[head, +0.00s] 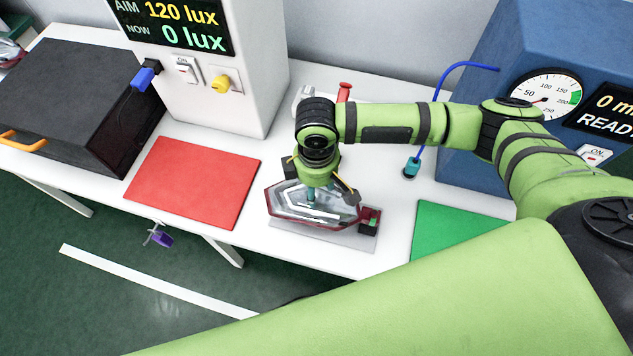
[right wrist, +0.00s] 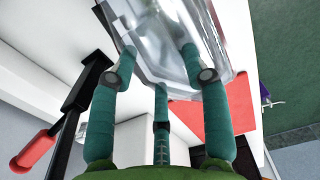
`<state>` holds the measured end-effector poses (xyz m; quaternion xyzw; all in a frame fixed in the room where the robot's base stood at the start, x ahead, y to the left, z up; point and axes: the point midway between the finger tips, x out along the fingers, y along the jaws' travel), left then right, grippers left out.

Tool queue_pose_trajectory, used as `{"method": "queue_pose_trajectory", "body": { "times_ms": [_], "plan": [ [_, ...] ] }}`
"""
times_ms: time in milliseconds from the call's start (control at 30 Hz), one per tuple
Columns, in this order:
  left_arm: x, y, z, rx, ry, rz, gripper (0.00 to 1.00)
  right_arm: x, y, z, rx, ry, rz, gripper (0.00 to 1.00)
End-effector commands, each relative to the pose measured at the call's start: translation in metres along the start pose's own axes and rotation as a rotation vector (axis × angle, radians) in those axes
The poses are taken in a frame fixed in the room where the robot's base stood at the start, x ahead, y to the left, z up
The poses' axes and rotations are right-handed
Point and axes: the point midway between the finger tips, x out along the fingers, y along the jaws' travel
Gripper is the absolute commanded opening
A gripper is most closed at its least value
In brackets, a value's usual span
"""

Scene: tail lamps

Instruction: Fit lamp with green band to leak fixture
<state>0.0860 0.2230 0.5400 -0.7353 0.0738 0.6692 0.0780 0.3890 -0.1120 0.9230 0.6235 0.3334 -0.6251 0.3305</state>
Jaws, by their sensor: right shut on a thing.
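A tail lamp (head: 290,203) with a clear silvery body and a dark red rim is at the front middle of the table. My right gripper (head: 312,197) comes down on it from above. In the right wrist view its teal fingers (right wrist: 165,70) are closed on the clear lamp body (right wrist: 150,30). A small dark block with red and green parts (head: 371,221) is at the lamp's right end; I cannot tell whether it belongs to the lamp. A grey plate (head: 350,240) shows under the lamp; contact between them is unclear. My left gripper is out of view.
A red mat (head: 195,182) lies left of the lamp, a green mat (head: 450,230) right. A red-handled clamp (head: 344,92) stands behind my wrist; its handle (right wrist: 35,150) also shows in the wrist view. A white lux meter (head: 215,70) and a blue gauge box (head: 560,60) stand behind.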

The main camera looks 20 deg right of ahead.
Motion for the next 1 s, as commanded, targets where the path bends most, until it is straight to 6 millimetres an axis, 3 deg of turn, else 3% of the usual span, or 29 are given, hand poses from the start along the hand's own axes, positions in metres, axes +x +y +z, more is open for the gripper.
{"method": "queue_pose_trajectory", "body": {
  "times_ms": [1000],
  "plan": [
    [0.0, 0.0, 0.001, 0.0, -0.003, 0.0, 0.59, 0.026, 0.0, -0.001, 0.0, 0.002, -0.001, 0.0]
  ]
}}
